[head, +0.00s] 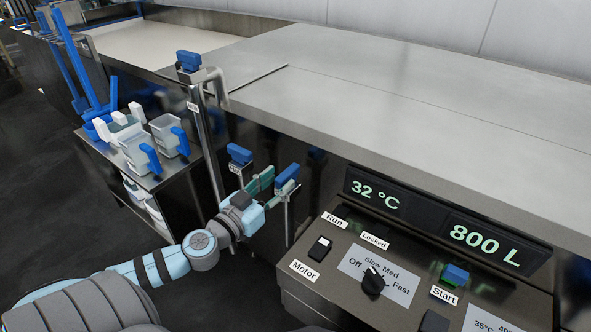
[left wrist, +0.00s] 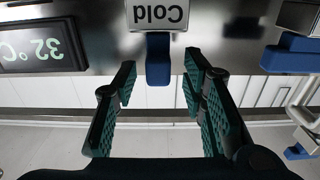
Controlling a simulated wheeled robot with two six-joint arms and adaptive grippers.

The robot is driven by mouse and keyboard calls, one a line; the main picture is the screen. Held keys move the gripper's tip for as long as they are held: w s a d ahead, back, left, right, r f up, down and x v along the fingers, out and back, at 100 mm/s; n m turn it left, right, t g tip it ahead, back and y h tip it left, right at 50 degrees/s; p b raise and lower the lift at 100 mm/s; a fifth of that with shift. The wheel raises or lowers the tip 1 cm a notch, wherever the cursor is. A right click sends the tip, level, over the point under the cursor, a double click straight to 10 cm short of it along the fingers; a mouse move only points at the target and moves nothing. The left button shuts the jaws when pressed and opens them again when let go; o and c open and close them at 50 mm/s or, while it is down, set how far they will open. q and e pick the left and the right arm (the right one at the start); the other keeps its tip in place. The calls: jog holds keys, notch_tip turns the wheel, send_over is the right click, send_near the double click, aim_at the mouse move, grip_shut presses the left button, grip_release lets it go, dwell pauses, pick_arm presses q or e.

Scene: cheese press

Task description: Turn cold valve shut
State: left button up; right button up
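The cold valve has a blue handle (left wrist: 158,60) below a plate that reads "Cold" (left wrist: 157,14), upside down in the left wrist view. In the head view I take the blue handle (head: 286,175) at my left gripper to be the same valve. My left gripper (head: 272,186) is open. In the left wrist view its green-padded fingers (left wrist: 160,62) stand on either side of the handle, with a gap on both sides. I cannot tell how deep the handle sits between them. My right gripper is not in view.
Another blue valve handle (head: 239,155) is just left of my gripper. A tall steel tap (head: 205,120) with a blue top stands further left. The control panel (head: 330,290) is at right, under the steel counter (head: 400,100). A cart (head: 170,190) with tubs stands left.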

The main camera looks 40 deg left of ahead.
aim_at(297, 165)
pick_arm(q)
jog(key=w+p, duration=0.1)
jog(key=w, duration=0.1)
jog(key=w+p, duration=0.3)
jog(key=w, duration=0.2)
jog(key=shift+r+p, duration=0.35)
jog(key=shift+p, duration=0.05)
jog(key=shift+w+f, duration=0.1)
jog(key=shift+w, duration=0.25)
jog(key=shift+w+f, duration=0.15)
jog(key=c, duration=0.8)
grip_shut()
